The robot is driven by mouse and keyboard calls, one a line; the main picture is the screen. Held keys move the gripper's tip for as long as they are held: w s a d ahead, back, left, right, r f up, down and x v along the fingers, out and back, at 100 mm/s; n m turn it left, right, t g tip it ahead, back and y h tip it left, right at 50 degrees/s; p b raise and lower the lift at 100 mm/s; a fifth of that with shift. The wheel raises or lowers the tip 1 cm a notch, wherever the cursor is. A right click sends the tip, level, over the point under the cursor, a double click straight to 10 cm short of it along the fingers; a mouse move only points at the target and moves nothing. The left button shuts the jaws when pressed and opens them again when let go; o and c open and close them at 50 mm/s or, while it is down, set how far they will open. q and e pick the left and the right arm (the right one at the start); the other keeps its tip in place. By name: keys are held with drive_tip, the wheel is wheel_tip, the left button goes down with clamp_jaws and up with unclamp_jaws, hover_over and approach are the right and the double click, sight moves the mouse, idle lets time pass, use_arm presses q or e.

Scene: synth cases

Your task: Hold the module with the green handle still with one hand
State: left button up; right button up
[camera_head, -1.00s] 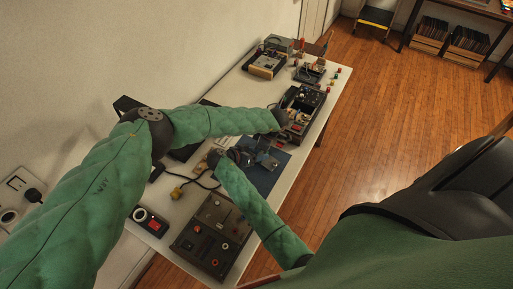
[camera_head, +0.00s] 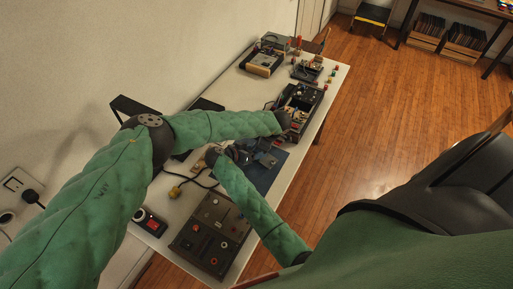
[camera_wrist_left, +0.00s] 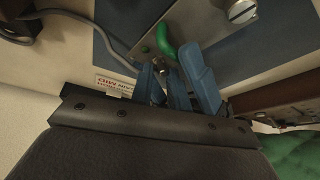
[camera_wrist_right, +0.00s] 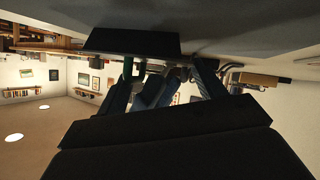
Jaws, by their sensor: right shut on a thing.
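The module with the green handle is a grey metal unit on the blue mat; its plate (camera_wrist_left: 210,25) and green handle (camera_wrist_left: 164,40) show in the left wrist view. The green handle also shows in the right wrist view (camera_wrist_right: 127,70). My left gripper (camera_head: 266,146) reaches down over the module from the far side, its blue fingers (camera_wrist_left: 175,75) apart close to the handle. My right gripper (camera_head: 245,157) comes in low from the near side and is shut on the module, its blue fingers (camera_wrist_right: 165,85) beside the handle. The exact contact is hidden.
The blue mat (camera_head: 265,180) lies on the white table (camera_head: 225,97). A dark control panel (camera_head: 210,233) is at the near end, with a small red-button box (camera_head: 150,222) to its left. A black case (camera_head: 302,98) stands beyond my left gripper. Cables lie by the wall side.

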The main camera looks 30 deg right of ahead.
use_arm(q)
drive_tip(key=v, duration=1.1)
drive_tip(key=shift+s+d+r, duration=0.15)
drive_tip(key=shift+d+r, duration=0.05)
drive_tip(key=shift+r, duration=0.15)
use_arm(e)
drive_tip(key=shift+s+a, duration=0.1)
drive_tip(key=o, duration=1.1)
drive_tip(key=shift+o, duration=0.2)
drive_tip(key=v, duration=0.7)
drive_tip(key=shift+a, duration=0.2)
